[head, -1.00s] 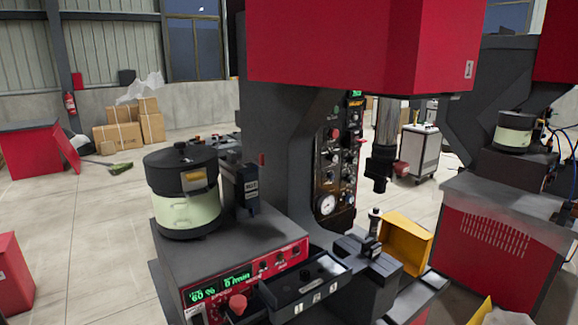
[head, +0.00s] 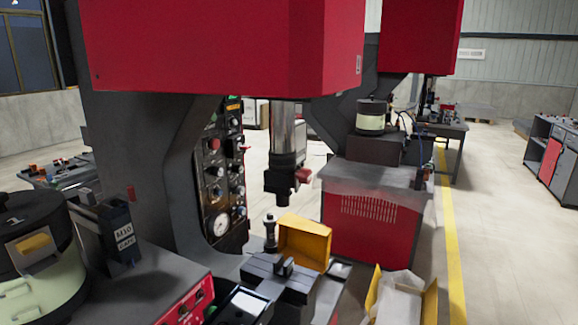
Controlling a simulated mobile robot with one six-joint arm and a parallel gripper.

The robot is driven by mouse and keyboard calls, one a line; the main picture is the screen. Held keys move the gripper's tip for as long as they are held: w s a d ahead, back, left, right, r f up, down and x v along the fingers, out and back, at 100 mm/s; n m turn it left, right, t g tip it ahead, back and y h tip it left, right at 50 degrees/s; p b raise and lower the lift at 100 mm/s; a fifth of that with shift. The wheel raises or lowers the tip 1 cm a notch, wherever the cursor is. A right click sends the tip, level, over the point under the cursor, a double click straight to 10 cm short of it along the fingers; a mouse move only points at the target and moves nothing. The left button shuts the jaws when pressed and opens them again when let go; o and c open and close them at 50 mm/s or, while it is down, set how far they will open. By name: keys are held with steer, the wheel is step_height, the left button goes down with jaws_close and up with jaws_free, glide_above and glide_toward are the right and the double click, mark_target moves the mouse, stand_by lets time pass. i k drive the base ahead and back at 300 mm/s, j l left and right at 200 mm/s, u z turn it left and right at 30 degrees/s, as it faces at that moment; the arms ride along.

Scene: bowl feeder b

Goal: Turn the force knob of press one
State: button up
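The near press, with a red head (head: 215,45) and a dark grey frame (head: 130,140), fills the left and middle of the head view. Its dark upright control panel (head: 207,190) faces right, at a steep angle. The panel carries several small knobs (head: 217,191), a red button (head: 214,143) and a white round gauge (head: 221,224) low down. The labels are too small to read, so I cannot tell which one is the force knob. My gripper is not in view.
A bowl feeder (head: 45,260) stands at the lower left. The press ram (head: 288,140) hangs right of the panel, above a yellow bin (head: 305,240). A second red press (head: 420,30) stands behind. Open floor with a yellow line (head: 450,220) lies to the right.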

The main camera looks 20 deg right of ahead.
mark_target(237, 169)
steer(key=i+l+u, duration=0.1)
steer(key=l, duration=0.3)
steer(key=i+l, duration=0.2)
steer(key=l, duration=0.2)
steer(key=i+l+u, duration=0.15)
steer(key=l, duration=0.25)
steer(key=i+l, duration=0.15)
steer(key=l, duration=0.3)
steer(key=i+l+u, duration=0.15)
steer(key=l, duration=0.25)
